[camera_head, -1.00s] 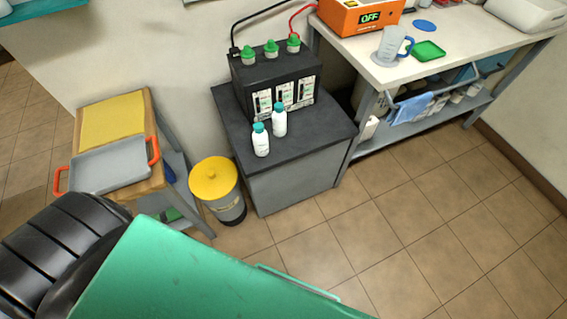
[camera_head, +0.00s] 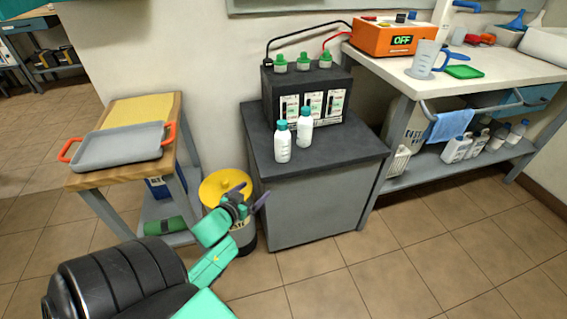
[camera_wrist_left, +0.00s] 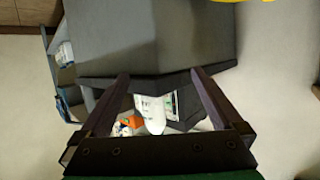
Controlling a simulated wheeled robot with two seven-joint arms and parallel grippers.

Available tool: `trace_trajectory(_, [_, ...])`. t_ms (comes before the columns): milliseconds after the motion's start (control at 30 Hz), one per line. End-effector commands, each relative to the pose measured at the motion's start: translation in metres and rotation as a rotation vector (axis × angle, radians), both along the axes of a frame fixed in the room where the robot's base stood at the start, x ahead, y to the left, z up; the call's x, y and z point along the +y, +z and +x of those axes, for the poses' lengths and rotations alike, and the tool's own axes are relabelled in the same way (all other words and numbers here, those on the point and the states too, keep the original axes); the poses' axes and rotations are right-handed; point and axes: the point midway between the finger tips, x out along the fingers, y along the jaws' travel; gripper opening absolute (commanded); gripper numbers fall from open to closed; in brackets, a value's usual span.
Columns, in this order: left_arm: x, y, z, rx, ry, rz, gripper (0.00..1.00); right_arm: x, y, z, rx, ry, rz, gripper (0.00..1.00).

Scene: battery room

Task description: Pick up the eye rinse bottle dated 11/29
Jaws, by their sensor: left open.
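Two white bottles with teal caps stand upright on the dark top of a grey cabinet (camera_head: 305,205), in front of the black battery (camera_head: 345,85). One bottle (camera_head: 282,143) is at the left and nearer; the other bottle (camera_head: 305,128) is just right and behind. Their dates are too small to read. My left gripper (camera_head: 254,196) is open and empty, low in front of the yellow-lidded bin, left of and below the bottles. In the left wrist view its two fingers (camera_wrist_left: 160,76) are spread, with a white bottle (camera_wrist_left: 152,112) showing beyond and between them. My right gripper is not in view.
A wooden cart with a grey tray (camera_head: 120,147) stands left. The yellow-lidded bin (camera_head: 226,183) is beside the cabinet. At right, a workbench holds an orange charger (camera_head: 385,40) and a jug (camera_head: 424,62); several containers sit on its lower shelf. Tiled floor in front is free.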

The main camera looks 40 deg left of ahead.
Motion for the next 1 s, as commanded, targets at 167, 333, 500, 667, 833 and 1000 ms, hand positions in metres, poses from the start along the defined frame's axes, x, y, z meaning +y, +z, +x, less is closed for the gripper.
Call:
trace_trajectory(167, [-0.01, 0.089, 0.016, -0.302, -0.061, 0.047, 1.0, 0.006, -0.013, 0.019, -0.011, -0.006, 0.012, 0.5])
trace_trajectory(333, [-0.013, 0.118, 0.031, -0.352, -0.079, 0.053, 1.0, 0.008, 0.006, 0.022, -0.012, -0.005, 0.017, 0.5])
trace_trajectory(500, [-0.005, 0.117, 0.076, -0.351, -0.077, 0.054, 1.0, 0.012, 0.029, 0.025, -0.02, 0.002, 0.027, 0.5])
trace_trajectory(667, [0.0, 0.117, 0.105, -0.348, -0.076, 0.052, 1.0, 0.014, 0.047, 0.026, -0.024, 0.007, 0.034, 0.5])
trace_trajectory(833, [0.005, 0.116, 0.127, -0.347, -0.073, 0.055, 1.0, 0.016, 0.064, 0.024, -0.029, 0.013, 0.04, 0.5])
trace_trajectory(1000, [0.009, 0.117, 0.155, -0.347, -0.074, 0.051, 1.0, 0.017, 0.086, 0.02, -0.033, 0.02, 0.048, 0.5])
